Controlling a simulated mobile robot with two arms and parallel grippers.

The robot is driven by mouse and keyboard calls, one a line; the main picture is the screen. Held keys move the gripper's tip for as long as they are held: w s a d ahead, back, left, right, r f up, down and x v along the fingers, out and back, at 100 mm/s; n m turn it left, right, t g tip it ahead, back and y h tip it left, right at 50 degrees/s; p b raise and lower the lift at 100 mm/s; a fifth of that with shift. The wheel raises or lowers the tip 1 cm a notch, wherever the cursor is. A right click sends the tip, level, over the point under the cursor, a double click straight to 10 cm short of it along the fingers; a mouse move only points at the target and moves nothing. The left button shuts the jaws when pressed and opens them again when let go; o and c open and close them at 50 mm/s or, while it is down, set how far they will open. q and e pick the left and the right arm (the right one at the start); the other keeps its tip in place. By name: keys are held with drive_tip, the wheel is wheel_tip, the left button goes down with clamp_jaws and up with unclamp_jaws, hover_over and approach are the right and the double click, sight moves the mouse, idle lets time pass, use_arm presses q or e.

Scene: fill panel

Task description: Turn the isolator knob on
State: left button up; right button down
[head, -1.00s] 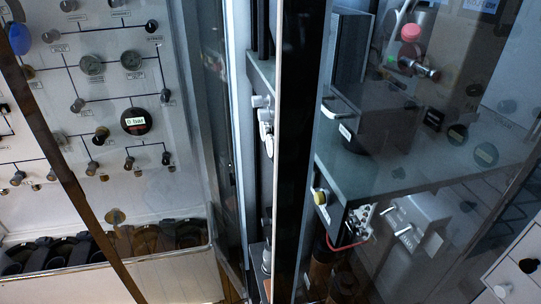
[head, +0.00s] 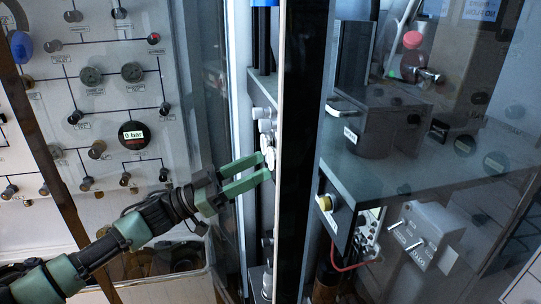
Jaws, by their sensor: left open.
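My left gripper (head: 265,167) comes in from the lower left with green fingers apart, pointing right. Its fingertips are close to a pale round knob (head: 269,157) in the narrow gap left of the black upright; whether they touch it I cannot tell. Nothing shows between the fingers. Smaller pale knobs (head: 264,113) sit just above. I cannot read which knob is the isolator. My right gripper is not in view.
A black upright (head: 302,150) with a pale edge stands just right of my fingers. A glass-fronted panel with gauges and a 0 bar display (head: 133,135) is on the left.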

use_arm(q)
drive_tip(key=p+x, duration=0.2)
drive_tip(key=x, duration=0.3)
drive_tip(key=shift+w+d+r, duration=0.1)
drive_tip(key=shift+w+d, duration=0.05)
drive_tip(key=shift+d, duration=0.05)
clamp_jaws()
